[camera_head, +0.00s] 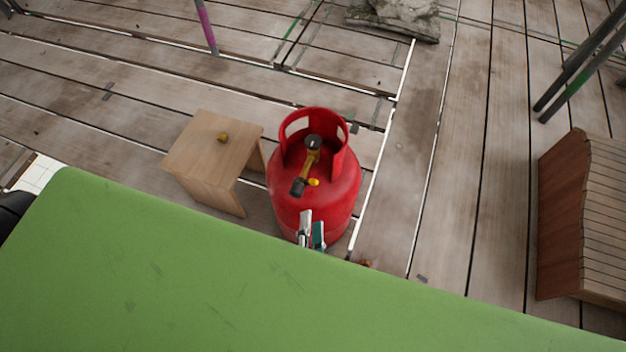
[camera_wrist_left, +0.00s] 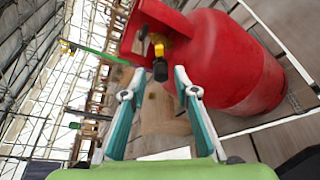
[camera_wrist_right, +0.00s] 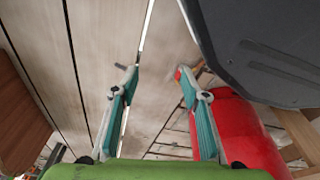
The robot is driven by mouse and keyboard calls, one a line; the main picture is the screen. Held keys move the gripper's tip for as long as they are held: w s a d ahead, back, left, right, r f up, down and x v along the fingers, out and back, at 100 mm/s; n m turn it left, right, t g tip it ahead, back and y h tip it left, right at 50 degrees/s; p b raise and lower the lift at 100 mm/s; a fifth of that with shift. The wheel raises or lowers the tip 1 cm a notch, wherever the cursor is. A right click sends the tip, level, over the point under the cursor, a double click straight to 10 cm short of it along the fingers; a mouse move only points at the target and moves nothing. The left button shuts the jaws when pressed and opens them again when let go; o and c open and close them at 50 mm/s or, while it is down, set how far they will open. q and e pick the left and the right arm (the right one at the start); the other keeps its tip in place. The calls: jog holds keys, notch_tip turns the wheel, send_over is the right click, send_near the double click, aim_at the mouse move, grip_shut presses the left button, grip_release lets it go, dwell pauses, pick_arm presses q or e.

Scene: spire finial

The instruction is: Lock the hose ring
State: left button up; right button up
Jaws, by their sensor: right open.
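A red gas cylinder (camera_head: 335,205) stands upright on the plank floor, with a red collar around its top. A yellow valve fitting (camera_head: 311,160) with dark ends sits inside the collar. A small yellow part (camera_head: 313,182) shows near its lower dark end. I cannot tell which piece is the hose ring. My left gripper (camera_head: 312,219) is at the near side of the cylinder. In the left wrist view its fingers (camera_wrist_left: 159,73) are apart and empty, with the fitting's dark end (camera_wrist_left: 160,70) beyond the tips. My right gripper (camera_wrist_right: 155,74) is open and empty, beside the cylinder (camera_wrist_right: 240,130).
A small wooden stool (camera_head: 207,155) stands left of the cylinder, with a small brass-coloured piece (camera_head: 222,137) on top. A slatted wooden bench (camera_head: 590,215) is at the right. A stone block (camera_head: 400,15) lies at the back. The planks between cylinder and bench are mostly clear.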

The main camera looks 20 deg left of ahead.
aim_at(313, 184)
pick_arm(q)
jog(key=x, duration=1.3)
jog(key=shift+w, duration=0.3)
pick_arm(e)
jog(key=shift+w+a+r, duration=0.1)
jog(key=shift+w+r, duration=0.5)
jog(key=shift+r, duration=0.1)
pick_arm(q)
grip_shut()
